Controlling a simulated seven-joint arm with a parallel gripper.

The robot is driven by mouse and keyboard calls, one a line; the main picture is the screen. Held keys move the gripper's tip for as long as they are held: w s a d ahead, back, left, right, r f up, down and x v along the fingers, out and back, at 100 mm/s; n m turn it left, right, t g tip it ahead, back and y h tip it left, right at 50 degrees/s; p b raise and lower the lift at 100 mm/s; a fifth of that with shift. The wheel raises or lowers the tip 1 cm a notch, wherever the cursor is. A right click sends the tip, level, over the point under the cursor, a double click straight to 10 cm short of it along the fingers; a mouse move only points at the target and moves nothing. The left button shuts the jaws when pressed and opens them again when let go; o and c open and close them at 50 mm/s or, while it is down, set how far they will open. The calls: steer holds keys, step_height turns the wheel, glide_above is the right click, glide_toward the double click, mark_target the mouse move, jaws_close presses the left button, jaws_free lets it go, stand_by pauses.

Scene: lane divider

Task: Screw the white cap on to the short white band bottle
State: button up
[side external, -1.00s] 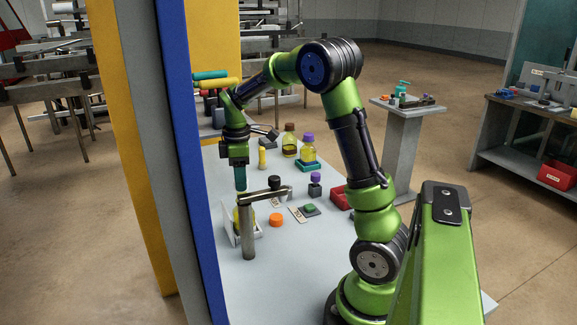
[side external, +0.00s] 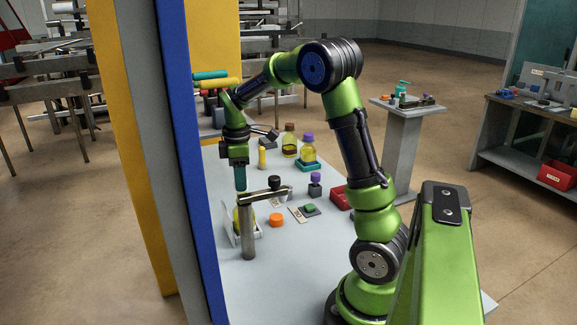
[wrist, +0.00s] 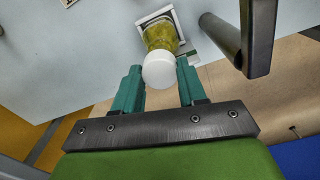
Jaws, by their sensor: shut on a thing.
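My gripper (side external: 240,188) points straight down over the left end of the table. In the wrist view its teal fingers (wrist: 160,85) are shut on the white cap (wrist: 159,69), one on each side. A bottle with yellow-green contents (wrist: 161,34) stands just beyond the cap, which hides its near end. Whether the cap touches the bottle neck I cannot tell. In the side external view the bottle is partly hidden behind a metal post, below the fingertips. No white band is clear on it. It stands in a white holder (wrist: 186,50).
A metal post with a sideways arm (side external: 247,230) stands close beside the bottle and my gripper. An orange cap (side external: 276,220), a green block on a grey pad (side external: 310,209), a small purple-capped bottle (side external: 315,186) and a red bin (side external: 341,198) lie to the right. A blue-edged panel (side external: 190,150) borders the left.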

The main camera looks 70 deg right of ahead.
steer(key=shift+f, duration=1.3)
steer(key=o, duration=1.1)
step_height(320, 180, up, 17)
steer(key=shift+s+a+f, duration=0.1)
